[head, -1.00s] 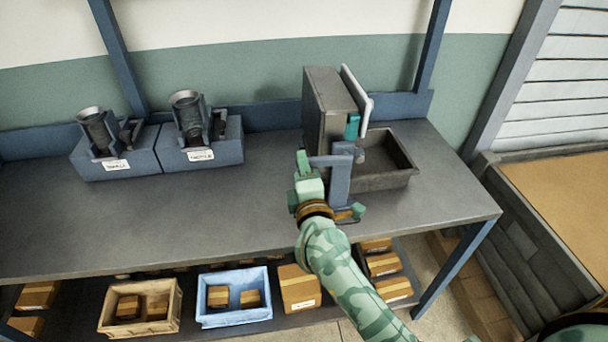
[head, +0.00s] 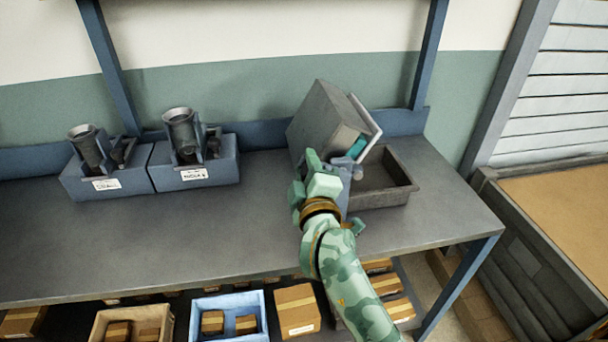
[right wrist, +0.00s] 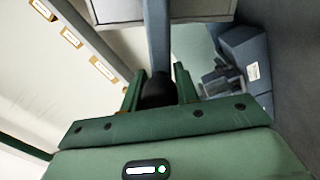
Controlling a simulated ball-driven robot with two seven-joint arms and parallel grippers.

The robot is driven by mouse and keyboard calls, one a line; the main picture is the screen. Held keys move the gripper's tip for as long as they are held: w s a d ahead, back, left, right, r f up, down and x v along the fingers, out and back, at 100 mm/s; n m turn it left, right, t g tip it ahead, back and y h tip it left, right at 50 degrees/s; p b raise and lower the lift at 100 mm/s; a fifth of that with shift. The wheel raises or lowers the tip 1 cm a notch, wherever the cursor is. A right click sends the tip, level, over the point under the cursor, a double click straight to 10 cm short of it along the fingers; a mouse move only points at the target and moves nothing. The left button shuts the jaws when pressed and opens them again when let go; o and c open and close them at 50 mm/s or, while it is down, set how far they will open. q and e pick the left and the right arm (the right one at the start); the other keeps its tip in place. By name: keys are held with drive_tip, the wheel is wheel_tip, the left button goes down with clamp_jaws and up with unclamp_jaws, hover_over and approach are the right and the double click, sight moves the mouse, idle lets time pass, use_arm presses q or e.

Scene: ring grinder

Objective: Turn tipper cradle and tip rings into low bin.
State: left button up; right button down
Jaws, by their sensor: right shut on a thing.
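The tipper cradle (head: 325,122) is a grey box on a blue stand at the right part of the bench. It is tilted to the right, with a pale plate along its right edge. A teal piece (head: 357,147) shows at its lower right side; I cannot tell what it is. The low bin (head: 400,196) is a dark open tray under that tilted side. My right gripper (head: 318,172) is at the front of the stand. In the right wrist view it is shut on a dark knob (right wrist: 158,88). No rings can be made out. My left gripper is not in view.
Two blue units (head: 195,175) with dark cups stand at the back left of the bench (head: 190,235). The bench between them and the cradle is clear. Boxes and a blue crate (head: 228,301) sit on the shelf below. A wooden-topped container (head: 565,200) stands at the right.

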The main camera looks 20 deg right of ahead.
drive_tip(key=shift+d+r+m, duration=0.25)
drive_tip(key=shift+r+m, duration=0.15)
drive_tip(key=shift+m, duration=0.1)
drive_tip(key=shift+r+b, duration=0.15)
drive_tip(key=shift+b, duration=0.15)
drive_tip(key=c, duration=1.1)
unclamp_jaws()
drive_tip(key=shift+s+d, duration=0.1)
drive_tip(key=shift+o, duration=0.2)
